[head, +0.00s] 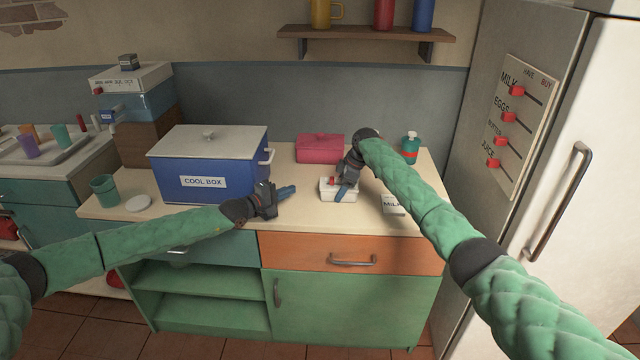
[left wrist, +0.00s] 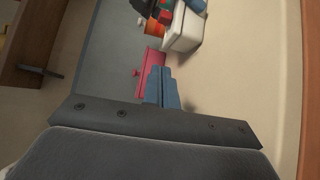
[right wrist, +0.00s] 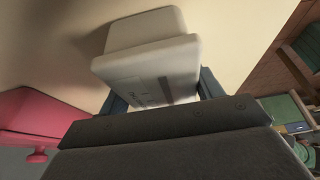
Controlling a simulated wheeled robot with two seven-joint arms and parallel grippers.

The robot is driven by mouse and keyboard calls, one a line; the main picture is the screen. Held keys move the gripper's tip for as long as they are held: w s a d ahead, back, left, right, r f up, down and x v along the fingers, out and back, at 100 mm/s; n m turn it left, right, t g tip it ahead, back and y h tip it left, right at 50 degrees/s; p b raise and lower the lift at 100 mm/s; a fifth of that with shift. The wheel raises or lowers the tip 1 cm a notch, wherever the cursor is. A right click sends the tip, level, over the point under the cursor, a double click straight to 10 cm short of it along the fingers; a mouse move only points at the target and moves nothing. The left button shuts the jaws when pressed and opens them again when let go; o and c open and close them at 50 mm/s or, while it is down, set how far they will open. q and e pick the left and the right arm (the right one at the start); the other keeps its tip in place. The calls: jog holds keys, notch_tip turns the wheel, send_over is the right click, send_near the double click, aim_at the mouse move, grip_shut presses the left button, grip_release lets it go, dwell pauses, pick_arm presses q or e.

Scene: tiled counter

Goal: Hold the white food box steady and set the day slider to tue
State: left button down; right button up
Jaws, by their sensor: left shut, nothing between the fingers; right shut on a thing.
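The white food box (head: 327,194) stands on the counter in the middle of the head view. A small red piece, apparently the day slider (head: 331,181), shows on its top; the day it points to is too small to read. My right gripper (head: 344,188) is shut on the food box, its fingers on both sides of it in the right wrist view, where the box (right wrist: 148,62) fills the upper middle. My left gripper (head: 290,190) is shut and empty, left of the box and apart from it. Its fingertips (left wrist: 164,75) point past the box (left wrist: 184,28) in the left wrist view.
A blue cool box (head: 205,165) stands left of my left gripper. A pink box (head: 320,148) is behind the food box. The fridge (head: 490,130) bounds the right side.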

aim_at(324, 187)
pick_arm(q)
jog(key=shift+s+a+m+h, duration=0.4)
jog(key=shift+s+a+m, duration=0.1)
jog(key=shift+s+m, duration=0.1)
jog(key=x, duration=0.9)
jog(key=shift+w+d, duration=0.15)
jog(key=shift+w, duration=0.1)
jog(key=shift+d+f, duration=0.1)
jog(key=shift+d, duration=1.9)
jog(key=shift+d, duration=0.85)
jog(key=shift+a, duration=0.1)
